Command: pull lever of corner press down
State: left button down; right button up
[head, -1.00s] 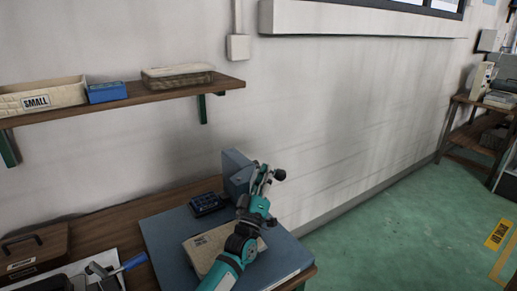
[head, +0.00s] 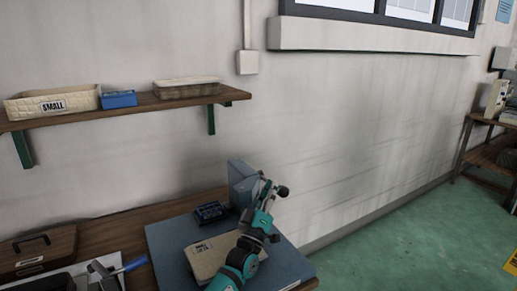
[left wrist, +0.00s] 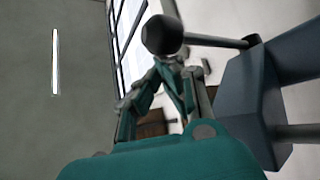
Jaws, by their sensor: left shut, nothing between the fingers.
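The corner press is a blue-grey upright block (head: 240,182) at the back of the blue-grey work surface. Its lever ends in a dark ball knob (head: 282,191), which stands out to the right. In the left wrist view the knob (left wrist: 162,35) sits on a thin rod (left wrist: 215,41) beside the blue-grey press body (left wrist: 252,92). My left gripper (head: 264,188) is shut and empty, close beside the press and knob. In the left wrist view its fingertips (left wrist: 172,66) are just below the knob; I cannot tell whether they touch it. My right gripper is not in view.
A beige box (head: 208,262) and a small dark tray (head: 210,212) lie on the work surface (head: 170,240) near my arm. A brown case (head: 38,250) and a blue-handled tool (head: 130,265) are at left. A wall shelf (head: 140,107) holds bins above.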

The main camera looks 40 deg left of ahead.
pick_arm(q)
jog(key=shift+f, duration=0.1)
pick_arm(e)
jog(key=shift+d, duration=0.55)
pick_arm(q)
jog(key=s+d+f, duration=0.1)
jog(key=s+d, duration=0.2)
jog(key=s, duration=1.1)
jog(key=shift+f+y, duration=0.2)
jog(key=shift+y, duration=0.1)
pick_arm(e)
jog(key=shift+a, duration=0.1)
pick_arm(q)
jog(key=shift+s, duration=0.1)
